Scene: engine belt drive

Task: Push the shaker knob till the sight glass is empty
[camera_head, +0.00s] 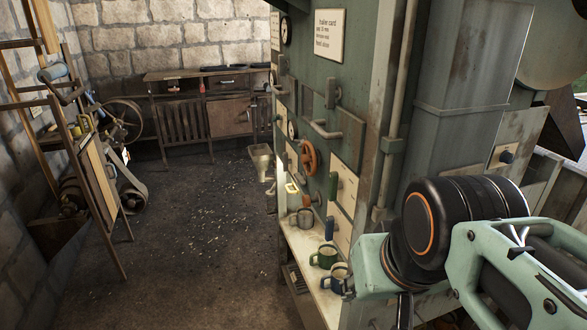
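A tall green machine housing (350,75) stands right of centre, its left face set with handles and knobs. A dark round knob (506,157) sits on a pale plate on the side facing right. An orange handwheel (308,157), a green handle (333,186) and a dark blue handle (330,228) are on the left face. I cannot tell which of these is the shaker knob. I cannot make out the sight glass or its level. My arm, pale green with a black joint, fills the lower right. My gripper's fingers cannot be made out in this view.
A pale shelf (318,285) below the machine face holds a green mug (324,257), a blue-grey mug (336,279) and a grey mug (305,217). A wooden ladder-like frame (100,180) stands left. A workbench (205,75) is at the back wall. The floor between is clear.

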